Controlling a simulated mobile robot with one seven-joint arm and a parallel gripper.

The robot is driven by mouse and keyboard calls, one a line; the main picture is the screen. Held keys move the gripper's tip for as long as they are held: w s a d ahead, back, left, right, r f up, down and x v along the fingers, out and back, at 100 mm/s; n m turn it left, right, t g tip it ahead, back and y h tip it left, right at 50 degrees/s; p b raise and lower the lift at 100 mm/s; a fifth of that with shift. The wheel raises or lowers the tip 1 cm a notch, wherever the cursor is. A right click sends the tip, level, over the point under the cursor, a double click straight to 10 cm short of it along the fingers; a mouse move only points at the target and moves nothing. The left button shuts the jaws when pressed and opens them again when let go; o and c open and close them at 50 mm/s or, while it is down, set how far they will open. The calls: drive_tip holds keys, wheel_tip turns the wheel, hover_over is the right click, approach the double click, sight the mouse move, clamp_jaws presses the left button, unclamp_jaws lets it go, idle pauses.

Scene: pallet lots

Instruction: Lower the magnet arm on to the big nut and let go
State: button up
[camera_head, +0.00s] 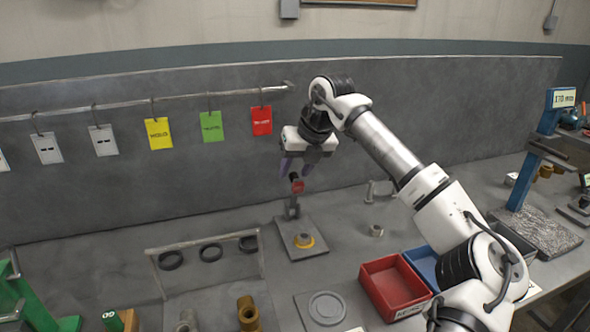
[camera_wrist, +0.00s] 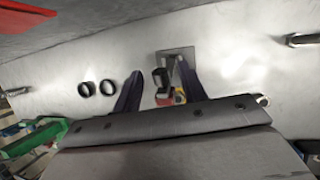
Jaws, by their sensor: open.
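The magnet arm (camera_head: 296,187), a small dark lever with a red part at its top, stands upright at the back of a square grey plate (camera_head: 318,250). My gripper (camera_head: 297,171) is open just above the top of the magnet arm, fingers pointing down. In the wrist view, the dark top of the magnet arm (camera_wrist: 161,80) shows between my open fingers (camera_wrist: 160,95). Whether either finger touches it I cannot tell. The nut is partly hidden there.
Coloured tags hang from a rail (camera_head: 150,102) on the back panel. A rack with several black rings (camera_head: 211,252) stands to the left. A red bin (camera_head: 392,290) and a blue bin (camera_head: 424,262) are to the right. A loose metal nut (camera_head: 376,230) lies right of the plate.

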drive_tip(key=shift+w+a+f, duration=0.15)
drive_tip(key=shift+a+f, duration=0.05)
drive_tip(key=shift+f, duration=0.3)
clamp_jaws()
